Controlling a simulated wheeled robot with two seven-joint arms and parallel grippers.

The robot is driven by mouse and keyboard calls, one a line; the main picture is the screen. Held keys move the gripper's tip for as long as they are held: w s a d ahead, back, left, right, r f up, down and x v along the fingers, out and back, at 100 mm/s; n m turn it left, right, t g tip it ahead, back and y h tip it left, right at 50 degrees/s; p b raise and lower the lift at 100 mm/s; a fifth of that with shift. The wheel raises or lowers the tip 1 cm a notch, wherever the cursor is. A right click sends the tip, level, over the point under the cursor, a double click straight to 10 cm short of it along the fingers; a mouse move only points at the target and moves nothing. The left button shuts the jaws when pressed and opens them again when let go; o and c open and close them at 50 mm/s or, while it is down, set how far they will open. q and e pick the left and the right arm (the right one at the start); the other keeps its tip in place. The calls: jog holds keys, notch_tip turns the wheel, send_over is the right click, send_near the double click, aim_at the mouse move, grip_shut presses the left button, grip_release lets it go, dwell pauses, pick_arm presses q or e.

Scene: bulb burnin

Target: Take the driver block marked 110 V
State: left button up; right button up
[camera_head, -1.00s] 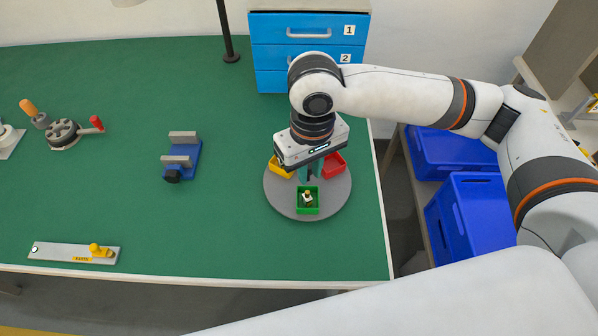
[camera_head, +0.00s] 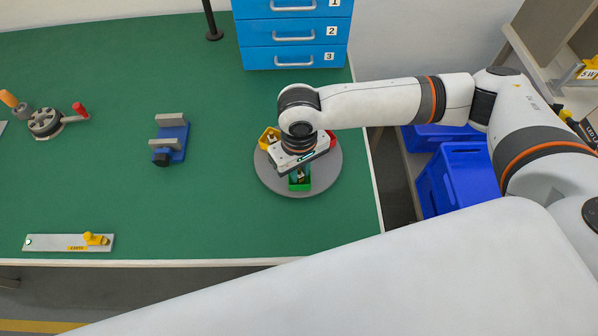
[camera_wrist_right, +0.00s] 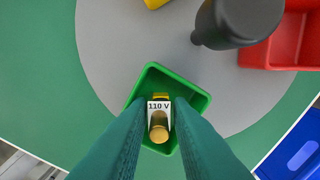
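The driver block marked 110 V (camera_wrist_right: 158,106) sits in a small green bin (camera_wrist_right: 152,76), its label facing up and a brass-coloured round part beside the label. In the head view the green bin (camera_head: 305,186) is at the front of a grey turntable (camera_head: 328,178). My right gripper (camera_wrist_right: 160,102) points down at the bin, its two teal fingers on either side of the block. A narrow gap seems to show between fingers and block, so it looks open. In the head view my right gripper (camera_head: 299,176) partly hides the block. My left gripper is not in view.
The turntable also carries a yellow bin (camera_head: 264,140) and a red bin (camera_wrist_right: 286,45); a dark post (camera_wrist_right: 235,20) stands between them. A blue vise (camera_head: 171,143) stands to the left. Blue drawers (camera_head: 293,42) are behind. The green tabletop between is clear.

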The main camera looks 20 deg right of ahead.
jog(key=shift+f, duration=0.3)
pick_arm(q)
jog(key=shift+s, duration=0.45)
pick_arm(e)
grip_shut()
